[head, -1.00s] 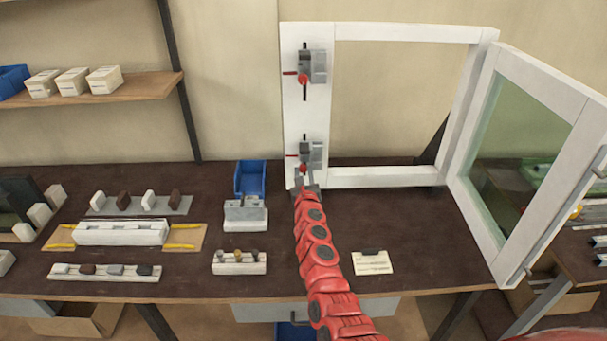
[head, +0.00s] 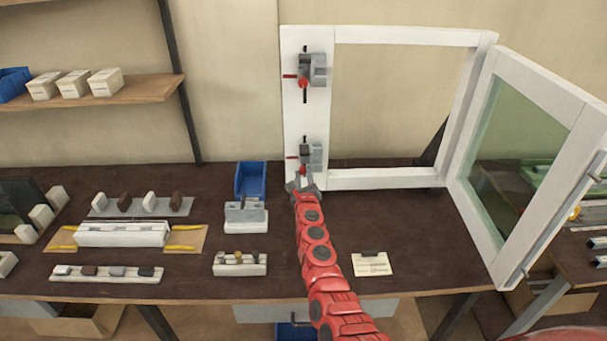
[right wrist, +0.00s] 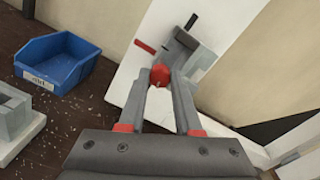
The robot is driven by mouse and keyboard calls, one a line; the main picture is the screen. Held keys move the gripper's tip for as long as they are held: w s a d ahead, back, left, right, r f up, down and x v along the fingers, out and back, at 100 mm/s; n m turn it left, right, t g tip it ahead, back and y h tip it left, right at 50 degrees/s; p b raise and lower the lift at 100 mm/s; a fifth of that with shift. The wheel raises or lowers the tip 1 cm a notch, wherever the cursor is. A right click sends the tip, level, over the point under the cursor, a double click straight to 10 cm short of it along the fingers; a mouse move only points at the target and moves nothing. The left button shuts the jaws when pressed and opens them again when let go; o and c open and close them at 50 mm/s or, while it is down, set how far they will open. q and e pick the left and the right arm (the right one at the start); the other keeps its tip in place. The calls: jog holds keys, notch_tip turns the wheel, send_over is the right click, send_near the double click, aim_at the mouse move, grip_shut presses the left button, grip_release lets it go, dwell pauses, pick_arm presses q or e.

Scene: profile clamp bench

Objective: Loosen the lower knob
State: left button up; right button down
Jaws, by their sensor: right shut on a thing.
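The lower clamp (head: 311,155) is a grey and black block on the white left upright of the window frame. Its red lower knob (right wrist: 159,76) sits between the fingertips of my right gripper (right wrist: 160,84) in the right wrist view. That gripper (head: 304,182) is shut on the knob, coming from below in the head view, where the knob is partly hidden behind the fingers. A similar upper clamp (head: 318,72) with a red knob (head: 303,83) is higher on the same upright. My left gripper is not in view.
The glazed sash (head: 525,150) stands swung open at the right. A blue bin (head: 251,181) and a grey-white fixture (head: 245,215) are on the bench left of my arm. Much of the bench around the card is clear.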

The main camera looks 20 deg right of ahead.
jog(key=n+p, duration=0.1)
jog(key=n, duration=0.3)
jog(key=n+p, duration=0.2)
jog(key=n, duration=0.3)
jog(key=shift+a+n+p, duration=0.15)
jog(key=shift+n+p, duration=0.2)
jog(key=shift+n, duration=0.05)
jog(key=n+p, duration=0.1)
jog(key=n, duration=0.2)
jog(key=shift+n+p, duration=0.3)
jog(key=shift+p, duration=0.05)
jog(key=shift+n+p, duration=0.6)
jog(key=shift+n, duration=0.6)
jog(key=shift+n+h+p, duration=0.4)
jog(key=shift+n, duration=0.5)
jog(key=shift+f+n, duration=0.1)
jog(key=shift+n, duration=0.4)
jog(key=c, duration=0.6)
grip_release()
